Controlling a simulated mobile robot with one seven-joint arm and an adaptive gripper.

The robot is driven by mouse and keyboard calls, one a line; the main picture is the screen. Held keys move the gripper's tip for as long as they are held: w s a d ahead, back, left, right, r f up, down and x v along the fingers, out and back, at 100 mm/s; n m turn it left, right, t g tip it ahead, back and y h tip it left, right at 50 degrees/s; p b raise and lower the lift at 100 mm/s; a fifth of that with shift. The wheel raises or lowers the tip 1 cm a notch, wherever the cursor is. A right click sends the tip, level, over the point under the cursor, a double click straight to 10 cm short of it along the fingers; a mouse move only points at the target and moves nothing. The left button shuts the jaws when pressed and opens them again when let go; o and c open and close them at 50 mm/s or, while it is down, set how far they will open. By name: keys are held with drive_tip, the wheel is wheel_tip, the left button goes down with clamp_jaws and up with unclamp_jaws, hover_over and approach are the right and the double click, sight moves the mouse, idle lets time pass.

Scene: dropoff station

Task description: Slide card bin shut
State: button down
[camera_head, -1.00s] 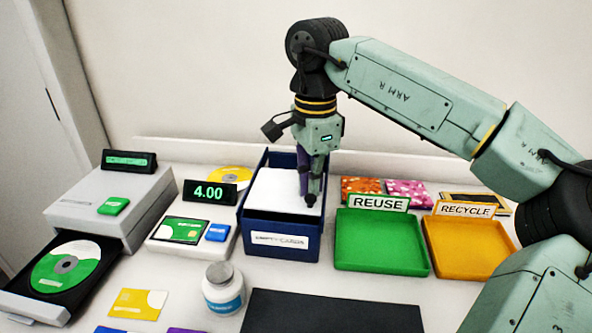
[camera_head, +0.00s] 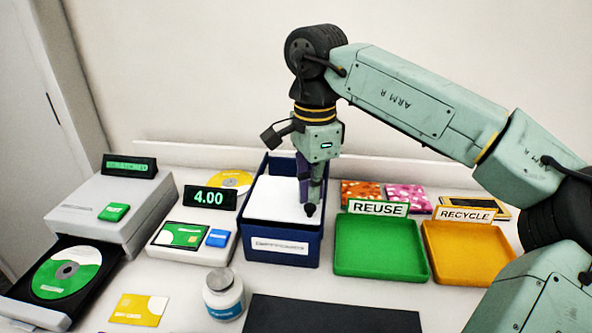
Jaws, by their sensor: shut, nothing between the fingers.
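The card bin (camera_head: 284,249) is a dark blue box with a white label on its front, standing at the back middle of the counter. A flat white surface (camera_head: 275,198) lies inside its blue walls; I cannot tell whether it is a lid or cards. A strip of dark blue interior shows behind it. My gripper (camera_head: 309,209) points down with its fingers together, at the front right part of the white surface, near the front wall. It holds nothing. Whether the fingertips touch the white surface or the wall is not clear.
A green REUSE tray (camera_head: 380,262) and an orange RECYCLE tray (camera_head: 470,268) stand to the right. A price display (camera_head: 209,196) and a card reader (camera_head: 190,240) are on the left, beside a disc machine (camera_head: 105,205). A white jar (camera_head: 223,293) and black mat (camera_head: 330,315) lie in front.

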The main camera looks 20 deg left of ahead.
wheel_tip(320, 180, up, 7)
drive_tip(key=p, duration=0.4)
drive_tip(key=shift+f+p, duration=0.2)
drive_tip(key=shift+p, duration=0.15)
drive_tip(key=shift+f, duration=0.1)
drive_tip(key=c, duration=2.4)
unclamp_jaws()
